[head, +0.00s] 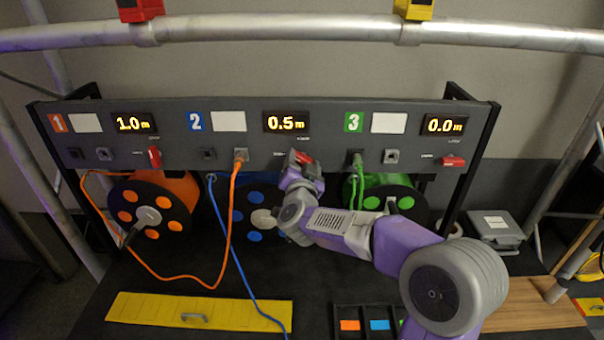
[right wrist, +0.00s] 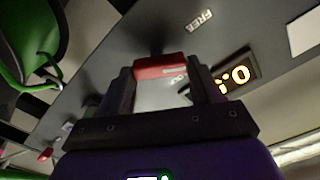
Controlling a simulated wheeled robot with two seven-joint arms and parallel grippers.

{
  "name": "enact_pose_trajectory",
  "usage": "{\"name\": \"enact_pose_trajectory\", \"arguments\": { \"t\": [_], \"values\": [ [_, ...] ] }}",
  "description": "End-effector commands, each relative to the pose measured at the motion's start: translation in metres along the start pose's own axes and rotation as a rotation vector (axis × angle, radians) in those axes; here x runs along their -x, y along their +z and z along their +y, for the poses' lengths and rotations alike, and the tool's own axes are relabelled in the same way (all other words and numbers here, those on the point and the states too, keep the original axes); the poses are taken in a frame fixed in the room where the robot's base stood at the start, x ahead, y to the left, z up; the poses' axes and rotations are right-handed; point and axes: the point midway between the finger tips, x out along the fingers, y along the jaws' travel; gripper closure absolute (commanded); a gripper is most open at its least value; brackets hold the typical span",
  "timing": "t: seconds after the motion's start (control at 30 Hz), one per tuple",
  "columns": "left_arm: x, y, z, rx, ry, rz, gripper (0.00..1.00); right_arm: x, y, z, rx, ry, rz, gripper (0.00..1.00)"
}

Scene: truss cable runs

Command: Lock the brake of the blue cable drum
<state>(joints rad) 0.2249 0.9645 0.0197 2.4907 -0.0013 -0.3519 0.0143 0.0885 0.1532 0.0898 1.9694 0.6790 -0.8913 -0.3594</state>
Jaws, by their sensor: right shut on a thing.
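The blue cable drum (head: 255,236) sits under panel section 2, partly hidden behind my right arm. Its red brake lever (head: 304,157) is on the grey panel below the display reading 0.5 m. My right gripper (head: 299,165) is shut on this lever; in the right wrist view the red lever (right wrist: 160,67) lies between the two fingers. A word that looks like FREE (right wrist: 201,20) is printed on the panel near it. The lever looks tilted in the head view; its exact setting is partly hidden by the gripper. My left gripper is not in view.
The orange drum (head: 150,205) and green drum (head: 395,205) flank the blue one. An orange cable (head: 229,225) and a blue cable (head: 232,255) hang in front. A yellow plate (head: 200,312) and a compartment tray (head: 363,310) lie at the front.

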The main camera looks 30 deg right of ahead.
Motion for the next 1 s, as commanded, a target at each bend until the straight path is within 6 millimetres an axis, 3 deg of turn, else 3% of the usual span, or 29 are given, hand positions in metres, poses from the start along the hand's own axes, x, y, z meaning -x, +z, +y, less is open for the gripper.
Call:
{"name": "enact_pose_trajectory", "arguments": {
  "t": [0.4, 1.0],
  "values": [
    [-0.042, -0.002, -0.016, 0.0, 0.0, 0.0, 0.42, 0.0, 0.002, 0.004, -0.399, -0.001, 0.001, 0.67],
    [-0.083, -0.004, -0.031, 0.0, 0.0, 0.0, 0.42, 0.0, 0.001, 0.006, -0.904, 0.0, -0.001, 0.67]
  ]
}}
